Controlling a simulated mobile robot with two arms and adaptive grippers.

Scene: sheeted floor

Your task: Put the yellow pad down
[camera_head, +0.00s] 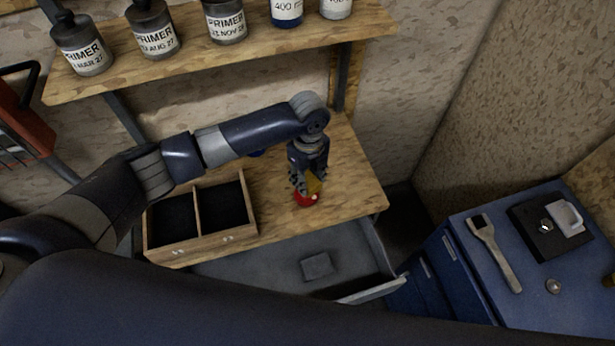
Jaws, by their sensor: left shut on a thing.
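My left arm comes in from the left and its gripper (306,188) points down over the right part of the wooden bench (353,178). A red round thing (306,199) sits at the fingertips, directly below the pad in the picture. I cannot tell whether the pad touches it. My right gripper is not in view.
A two-compartment wooden box (251,208) stands left on the bench. An open grey drawer (265,262) below holds a small grey block (317,265). A blue cabinet (480,285) at right bears a wrench-like tool (493,250). A shelf (200,50) with bottles hangs above.

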